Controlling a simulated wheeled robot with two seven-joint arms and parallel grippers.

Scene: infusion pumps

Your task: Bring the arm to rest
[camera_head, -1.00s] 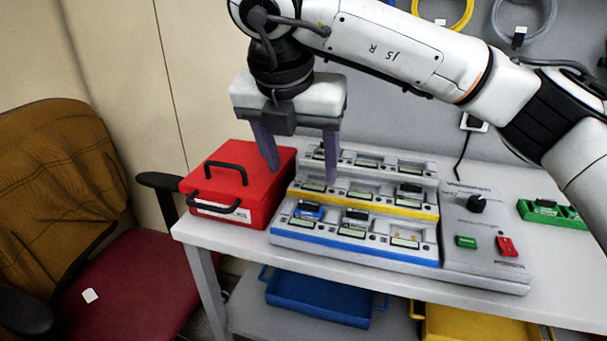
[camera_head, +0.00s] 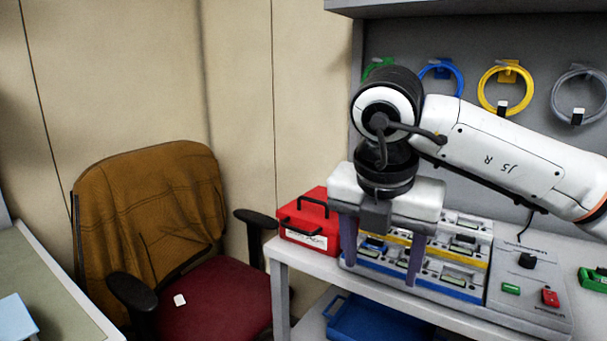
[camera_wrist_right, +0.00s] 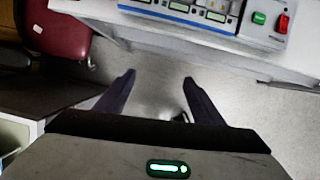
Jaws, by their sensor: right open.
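My right gripper (camera_head: 381,268) is open and empty, its two dark fingers pointing down. In the head view it appears in front of the grey pump rack (camera_head: 530,318) with its yellow and blue strips, hiding part of it. In the right wrist view my gripper fingers (camera_wrist_right: 158,90) are spread apart with only the floor between them. The edge of the table (camera_wrist_right: 170,28) and the rack's blue front strip (camera_wrist_right: 178,18) lie beyond the fingertips there. My left gripper does not show.
A red case (camera_head: 309,236) stands at the table's left end. A chair (camera_head: 215,300) with a brown cover stands left of the table. A blue tray (camera_head: 375,325) is on the lower shelf. Blue (camera_head: 440,78) and yellow (camera_head: 505,88) cable coils hang on the back wall.

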